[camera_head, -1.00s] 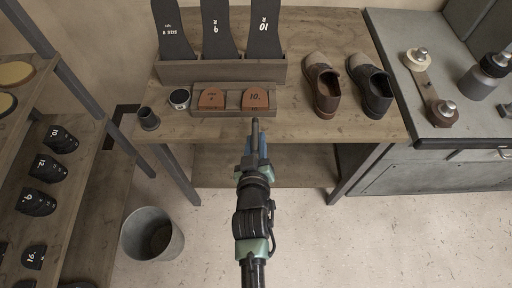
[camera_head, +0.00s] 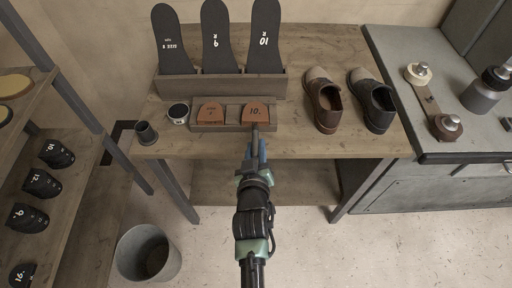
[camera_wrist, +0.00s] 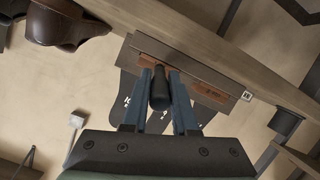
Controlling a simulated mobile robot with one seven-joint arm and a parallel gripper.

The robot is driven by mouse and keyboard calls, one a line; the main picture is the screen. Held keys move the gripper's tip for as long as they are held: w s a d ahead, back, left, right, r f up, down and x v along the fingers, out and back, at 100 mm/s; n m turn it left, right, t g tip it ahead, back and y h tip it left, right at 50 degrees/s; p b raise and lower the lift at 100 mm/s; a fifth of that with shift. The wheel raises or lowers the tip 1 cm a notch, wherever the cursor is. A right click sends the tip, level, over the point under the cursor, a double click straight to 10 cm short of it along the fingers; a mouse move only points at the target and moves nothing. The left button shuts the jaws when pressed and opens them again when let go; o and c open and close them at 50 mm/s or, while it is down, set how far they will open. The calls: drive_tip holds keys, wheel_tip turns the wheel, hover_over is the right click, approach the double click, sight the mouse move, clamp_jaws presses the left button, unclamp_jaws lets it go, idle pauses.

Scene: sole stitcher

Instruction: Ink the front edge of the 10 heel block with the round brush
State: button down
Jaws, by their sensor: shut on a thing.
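The 10 heel block (camera_head: 256,111), brown with a white "10.", lies in the right part of a low wooden tray (camera_head: 232,128) on the workbench. My gripper (camera_head: 254,158) is shut on the dark round brush (camera_head: 254,135), which points away from me. The brush tip overlaps the front edge of the 10 heel block in the head view; I cannot tell whether it touches. In the wrist view the brush (camera_wrist: 160,90) sits between the two fingers (camera_wrist: 160,95), partly covering the brown block behind it.
A second brown heel block (camera_head: 211,113) lies left in the tray. Insole patterns (camera_head: 217,45) stand in a rack behind. Two shoes (camera_head: 325,103) stand to the right. A bin (camera_head: 148,255) is on the floor.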

drive_tip(key=shift+w, duration=0.5)
idle(0.5)
drive_tip(key=shift+a+f+b, duration=0.2)
drive_tip(key=shift+a+b, duration=0.25)
drive_tip(key=shift+b, duration=0.25)
drive_tip(key=shift+a+r+b, duration=0.1)
drive_tip(key=shift+a+b, duration=0.25)
drive_tip(key=shift+a, duration=0.1)
drive_tip(key=shift+a, duration=0.1)
drive_tip(key=shift+a+r+b, duration=0.1)
drive_tip(key=shift+a+b, duration=0.35)
drive_tip(key=shift+d, duration=0.1)
drive_tip(key=shift+d+p, duration=1.8)
drive_tip(key=shift+p, duration=0.2)
